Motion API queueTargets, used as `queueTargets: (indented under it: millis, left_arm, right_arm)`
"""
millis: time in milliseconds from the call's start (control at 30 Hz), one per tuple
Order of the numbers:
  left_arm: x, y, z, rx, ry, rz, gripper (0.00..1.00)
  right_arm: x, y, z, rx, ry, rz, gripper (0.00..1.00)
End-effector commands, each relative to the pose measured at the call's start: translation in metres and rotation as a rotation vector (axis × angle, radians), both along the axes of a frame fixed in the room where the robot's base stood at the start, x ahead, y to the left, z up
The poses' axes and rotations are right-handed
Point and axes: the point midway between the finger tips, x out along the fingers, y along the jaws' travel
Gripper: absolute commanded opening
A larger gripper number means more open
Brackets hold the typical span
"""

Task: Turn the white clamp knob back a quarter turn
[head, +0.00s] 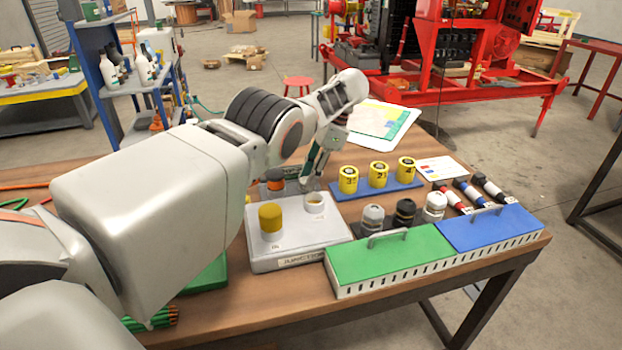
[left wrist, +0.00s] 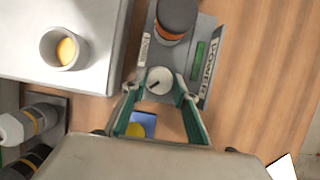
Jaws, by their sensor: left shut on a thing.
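The white clamp knob (left wrist: 159,80) shows in the left wrist view as a small round disc with a dark line on its face, which points toward the lower left. It sits at the near end of a grey plate labelled POWER (left wrist: 203,82). My left gripper (left wrist: 159,88) has its green-edged fingers on both sides of the knob and is shut on it. In the head view my left gripper (head: 316,172) points down behind the junction box (head: 300,262), and I cannot make out the knob there. My right gripper is in neither view.
A dark plug with an orange ring (left wrist: 174,18) stands on the POWER plate. The junction box carries a yellow cap (head: 271,217) and an open white socket (head: 314,203). Yellow numbered cylinders (head: 379,174) stand close right of my gripper. Green (head: 392,262) and blue (head: 490,229) boxes line the front edge.

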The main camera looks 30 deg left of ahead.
Motion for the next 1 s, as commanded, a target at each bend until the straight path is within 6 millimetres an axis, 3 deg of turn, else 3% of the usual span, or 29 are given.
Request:
queueTargets:
  millis: [400,433,500,833,1000]
  left_arm:
    - [-0.001,0.000,-0.001,0.000,0.003,0.009,0.07]
    - [-0.001,0.000,-0.001,0.000,0.003,0.009,0.33]
    - [-0.001,0.000,-0.001,-0.001,0.002,0.009,0.45]
    - [0.000,0.000,0.001,0.000,0.000,0.008,0.45]
    - [0.001,0.000,0.016,-0.003,-0.001,0.007,0.45]
  right_arm:
    - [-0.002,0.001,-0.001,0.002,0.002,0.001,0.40]
    - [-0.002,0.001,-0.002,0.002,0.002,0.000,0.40]
    - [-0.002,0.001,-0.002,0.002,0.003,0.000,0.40]
    - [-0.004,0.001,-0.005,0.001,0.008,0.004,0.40]
    - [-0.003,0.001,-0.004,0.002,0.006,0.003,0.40]
